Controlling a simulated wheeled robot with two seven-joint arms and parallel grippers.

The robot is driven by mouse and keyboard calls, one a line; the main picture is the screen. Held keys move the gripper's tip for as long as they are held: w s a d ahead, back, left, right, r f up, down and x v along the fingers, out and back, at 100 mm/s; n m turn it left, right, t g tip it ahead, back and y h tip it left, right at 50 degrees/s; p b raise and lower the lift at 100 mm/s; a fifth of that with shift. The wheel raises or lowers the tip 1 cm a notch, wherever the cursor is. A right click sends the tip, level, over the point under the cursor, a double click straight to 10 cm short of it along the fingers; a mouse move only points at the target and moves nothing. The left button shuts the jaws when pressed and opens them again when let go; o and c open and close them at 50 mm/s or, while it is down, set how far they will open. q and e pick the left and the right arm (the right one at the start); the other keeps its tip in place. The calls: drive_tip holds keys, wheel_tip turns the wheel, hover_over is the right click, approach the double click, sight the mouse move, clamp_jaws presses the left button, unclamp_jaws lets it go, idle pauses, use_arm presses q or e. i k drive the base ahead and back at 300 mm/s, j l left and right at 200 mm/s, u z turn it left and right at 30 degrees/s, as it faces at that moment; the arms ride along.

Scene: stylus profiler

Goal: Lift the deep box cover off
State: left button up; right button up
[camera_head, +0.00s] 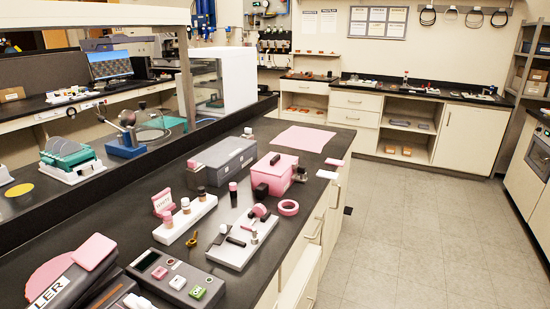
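Two closed boxes stand on the black bench, and I cannot tell for certain which is the deep box. A pink box (283,167) has a flat pink cover on top, with a small dark part on it and a black block at its front. To its left is a longer, lower dark grey box (228,151) with a flat grey top. Both covers appear seated on their boxes. Neither of my grippers is in view.
A white rack (185,219) with pink-topped pieces, a light grey plate (240,240) with small parts, a pink ring (288,207) and a button panel (172,278) stand in front. A pink sheet (303,138) lies behind the boxes. Floor at right is clear.

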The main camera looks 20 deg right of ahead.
sight(273, 164)
drive_tip(key=i+l+u, duration=0.1)
drive_tip(key=l, duration=0.3)
drive_tip(key=i+l, duration=0.2)
drive_tip(key=l, duration=0.2)
drive_tip(key=i+l+u, duration=0.15)
drive_tip(key=l, duration=0.3)
drive_tip(key=i+l+u, duration=0.1)
drive_tip(key=l, duration=0.3)
drive_tip(key=i+l, duration=0.15)
drive_tip(key=l, duration=0.3)
drive_tip(key=i+l+u, duration=0.15)
drive_tip(key=l, duration=0.3)
drive_tip(key=i+l+u, duration=0.1)
drive_tip(key=l, duration=0.35)
